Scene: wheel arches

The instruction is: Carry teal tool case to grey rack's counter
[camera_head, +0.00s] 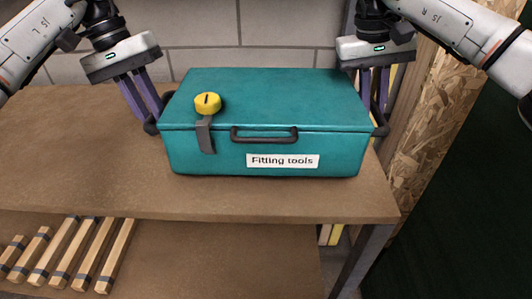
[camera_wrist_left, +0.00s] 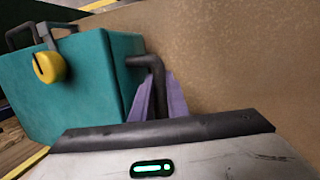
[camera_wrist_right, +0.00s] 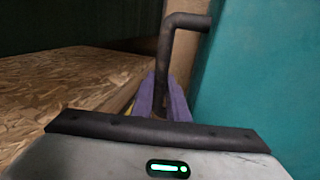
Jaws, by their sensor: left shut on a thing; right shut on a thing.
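The teal tool case (camera_head: 310,100) is at the right end of a brown counter (camera_head: 60,140), upright, with a "Fitting tools" label, a black front handle and a yellow knob on a grey latch. I cannot tell whether its base touches the counter. My left gripper (camera_head: 150,118) is shut on the black handle at the case's left side; that handle (camera_wrist_left: 158,85) shows between purple fingers in the left wrist view. My right gripper (camera_head: 377,118) is shut on the right side handle, and this handle (camera_wrist_right: 165,65) shows in the right wrist view.
Several wooden pieces with dark bands (camera_head: 75,255) lie on a lower shelf at the front left. A chipboard panel (camera_head: 435,125) stands close to the right of the case. A grey block wall (camera_head: 280,35) is behind. The counter left of the case is clear.

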